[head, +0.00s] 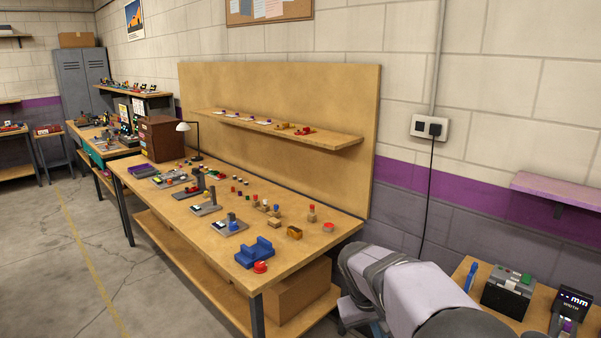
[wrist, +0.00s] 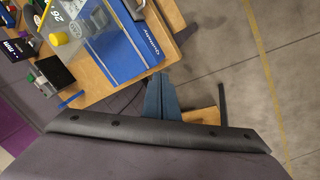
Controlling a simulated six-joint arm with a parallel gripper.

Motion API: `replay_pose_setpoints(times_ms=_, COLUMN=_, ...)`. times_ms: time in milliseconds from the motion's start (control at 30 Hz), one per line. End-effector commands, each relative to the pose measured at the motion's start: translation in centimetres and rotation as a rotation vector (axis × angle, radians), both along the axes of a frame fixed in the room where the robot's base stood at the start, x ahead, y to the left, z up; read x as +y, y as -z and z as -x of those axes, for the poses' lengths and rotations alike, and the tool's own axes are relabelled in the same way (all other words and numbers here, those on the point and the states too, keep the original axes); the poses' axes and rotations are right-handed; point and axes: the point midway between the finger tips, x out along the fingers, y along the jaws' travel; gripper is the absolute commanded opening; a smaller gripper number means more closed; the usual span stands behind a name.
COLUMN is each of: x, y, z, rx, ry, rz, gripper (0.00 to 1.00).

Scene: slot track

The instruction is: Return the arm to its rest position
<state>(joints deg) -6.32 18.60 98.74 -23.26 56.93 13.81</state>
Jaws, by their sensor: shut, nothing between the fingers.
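My gripper (wrist: 160,77) shows in the wrist view, its two dark blue-grey fingers pressed together and empty. It hangs above the floor by the edge of a wooden table (wrist: 112,91), touching nothing that I can see. In the head view my pale arm stands at the lower right, and the gripper itself is out of sight there.
A long workbench (head: 180,208) carries a blue block (head: 254,253), a red button (head: 260,267) and several small parts. A side table at the right holds a dark box (head: 508,291). The wrist view shows a blue board (wrist: 115,45) and open floor (wrist: 225,60).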

Motion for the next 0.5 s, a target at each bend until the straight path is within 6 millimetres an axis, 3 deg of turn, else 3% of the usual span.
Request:
replay_pose_setpoints(times_ms=33, x=0.9, y=1.9, z=1.7, rx=0.041, ry=-0.042, rz=-0.036, gripper=0.00)
replay_pose_setpoints(times_ms=200, x=3.4, y=6.6, z=8.4, rx=0.136, ry=-0.117, rz=-0.164, gripper=0.00)
replay_pose_setpoints(times_ms=333, x=4.4, y=8.8, z=14.4, rx=0.184, ry=-0.082, rz=-0.249, gripper=0.00)
replay_pose_setpoints(times_ms=500, x=4.6, y=9.8, z=21.9, rx=0.244, ry=0.020, rz=-0.313, gripper=0.00)
